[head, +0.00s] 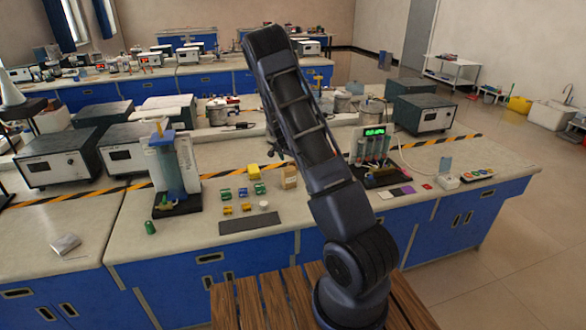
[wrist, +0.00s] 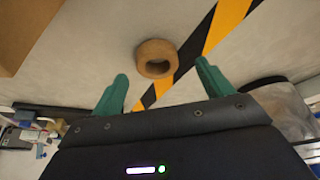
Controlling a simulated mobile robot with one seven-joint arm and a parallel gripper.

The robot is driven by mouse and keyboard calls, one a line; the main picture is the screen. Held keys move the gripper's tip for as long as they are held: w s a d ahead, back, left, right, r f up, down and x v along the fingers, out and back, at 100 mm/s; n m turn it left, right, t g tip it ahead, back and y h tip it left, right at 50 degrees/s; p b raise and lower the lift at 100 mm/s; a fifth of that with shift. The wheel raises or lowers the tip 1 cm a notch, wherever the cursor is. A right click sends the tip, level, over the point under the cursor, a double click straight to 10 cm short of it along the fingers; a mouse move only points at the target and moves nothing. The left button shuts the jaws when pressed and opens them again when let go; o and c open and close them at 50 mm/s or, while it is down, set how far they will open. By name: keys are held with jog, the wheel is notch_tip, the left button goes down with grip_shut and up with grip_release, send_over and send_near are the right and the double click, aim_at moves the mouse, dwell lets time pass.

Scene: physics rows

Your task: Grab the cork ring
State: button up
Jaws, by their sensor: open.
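The ring shows between and slightly beyond the fingertips, nearer the left one, and no contact shows. I cannot tell the height gap. In the head view I cannot make out the ring, and my arm covers much of that part of the bench.
The striped tape (wrist: 232,25) runs past the ring. Small coloured blocks, a dark mat (head: 250,222) and a tube rack stand on the bench.

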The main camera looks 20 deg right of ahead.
aim_at(292, 163)
jog(key=x, duration=0.4)
jog(key=shift+d+r, duration=0.1)
jog(key=shift+d, duration=0.15)
jog(key=c, duration=1)
jog(key=shift+r, duration=0.1)
